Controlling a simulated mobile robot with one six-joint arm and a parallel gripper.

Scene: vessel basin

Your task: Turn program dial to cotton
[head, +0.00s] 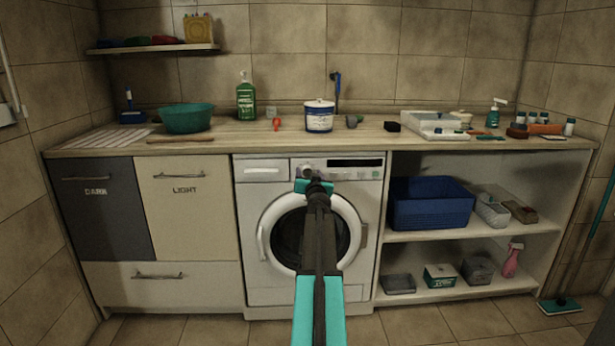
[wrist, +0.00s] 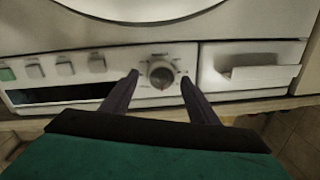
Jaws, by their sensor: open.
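The program dial (wrist: 161,74) is a round grey knob on the washing machine's white control panel. It also shows in the head view (head: 307,170), just above my gripper (head: 313,183). In the wrist view my gripper (wrist: 160,80) is open, with one dark finger on each side of the dial. Gaps show between the fingers and the knob, and I cannot tell how far the tips stand from the panel. Small marks surround the dial, but they are too small to read, so its setting is unclear. The washing machine (head: 262,212) has a closed round door below the panel.
The detergent drawer (wrist: 255,65) and a row of buttons (wrist: 65,68) flank the dial. The worktop (head: 365,138) overhangs the panel and holds a white tub (head: 319,118), a green bottle (head: 246,98) and a teal basin (head: 186,120).

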